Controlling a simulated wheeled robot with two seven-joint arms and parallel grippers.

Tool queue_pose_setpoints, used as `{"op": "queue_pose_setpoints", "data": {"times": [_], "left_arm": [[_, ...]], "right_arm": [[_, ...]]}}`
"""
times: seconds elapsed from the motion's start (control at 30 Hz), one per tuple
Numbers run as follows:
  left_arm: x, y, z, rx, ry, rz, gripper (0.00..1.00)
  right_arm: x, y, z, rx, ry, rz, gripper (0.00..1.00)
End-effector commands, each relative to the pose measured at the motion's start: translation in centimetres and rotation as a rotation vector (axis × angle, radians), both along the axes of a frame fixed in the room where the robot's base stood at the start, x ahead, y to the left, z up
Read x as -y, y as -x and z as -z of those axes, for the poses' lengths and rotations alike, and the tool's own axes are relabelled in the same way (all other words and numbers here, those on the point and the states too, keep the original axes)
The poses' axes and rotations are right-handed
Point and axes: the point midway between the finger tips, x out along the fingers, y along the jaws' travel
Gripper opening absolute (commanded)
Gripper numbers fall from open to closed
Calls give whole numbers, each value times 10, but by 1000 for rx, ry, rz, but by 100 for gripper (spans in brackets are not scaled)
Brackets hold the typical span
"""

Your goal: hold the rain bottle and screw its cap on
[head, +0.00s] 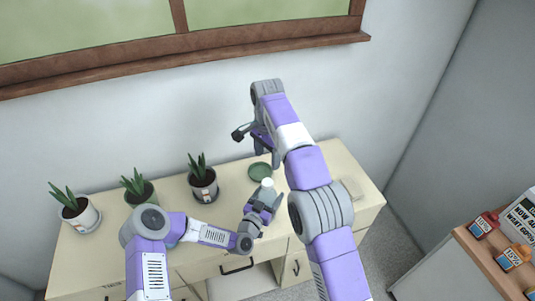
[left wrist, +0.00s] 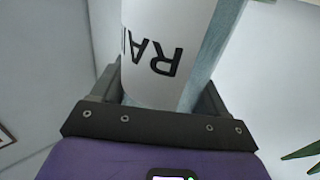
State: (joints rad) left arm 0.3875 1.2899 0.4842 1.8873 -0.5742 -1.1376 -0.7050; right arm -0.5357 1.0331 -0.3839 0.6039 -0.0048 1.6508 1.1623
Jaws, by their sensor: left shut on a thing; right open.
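The rain bottle (left wrist: 155,50) fills the upper middle of the left wrist view, with a white label reading "RA" upside down and a blue-grey side. My left gripper (left wrist: 160,95) is shut on it, with a finger on each side. In the head view the left gripper (head: 262,200) is above the desk's front part, and the bottle's white top (head: 267,183) shows above the fingers. My right gripper (head: 256,142) is open, above and behind the bottle, partly hidden by its own arm. I cannot make out a separate cap.
The cream desk (head: 225,193) stands against the wall under a window. Several potted plants (head: 203,183) line its left half. A round green dish (head: 260,171) lies behind the bottle. A small beige block (head: 351,188) is at the right. A shelf with small boxes (head: 484,225) stands far right.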

Motion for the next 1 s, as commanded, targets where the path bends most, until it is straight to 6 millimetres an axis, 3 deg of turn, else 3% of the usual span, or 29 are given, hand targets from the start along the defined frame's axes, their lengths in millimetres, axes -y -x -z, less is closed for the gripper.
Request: {"op": "queue_pose_setpoints", "data": {"times": [0.37,0.4,0.53,0.83,1.0], "left_arm": [[0,0,0,1,0,0,0],[0,0,0,1,0,0,80],[0,0,0,1,0,0,100],[-2,3,0,0,0,0,100],[-11,22,0,-1,0,1,100]], "right_arm": [[0,0,-3,0,0,0,67],[0,0,-3,0,0,0,67],[0,0,-3,0,0,0,67],[0,0,-3,1,-1,0,67],[0,0,-3,1,-1,0,67]]}}
